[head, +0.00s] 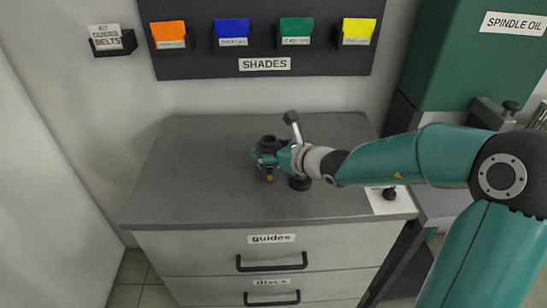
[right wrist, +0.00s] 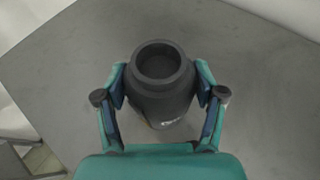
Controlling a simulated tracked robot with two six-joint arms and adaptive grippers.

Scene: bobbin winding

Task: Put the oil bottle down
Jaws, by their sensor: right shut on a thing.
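The oil bottle (right wrist: 160,85) is dark grey with a round, hollow-looking top and a bit of pale lettering low on its side. In the right wrist view it is between the blue-padded fingers of my right gripper (right wrist: 163,101), which is shut on it from both sides. In the head view my right gripper (head: 267,159) holds the dark bottle (head: 268,143) upright over the middle of the grey cabinet top (head: 200,160). I cannot tell whether its base touches the surface. My left gripper is in neither view.
The cabinet top is clear to the left. A white card (head: 400,206) with a small black object (head: 389,193) lies at the right front. A shades rack (head: 265,65) with several coloured bins hangs behind. A green "spindle oil" housing (head: 470,60) stands at right.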

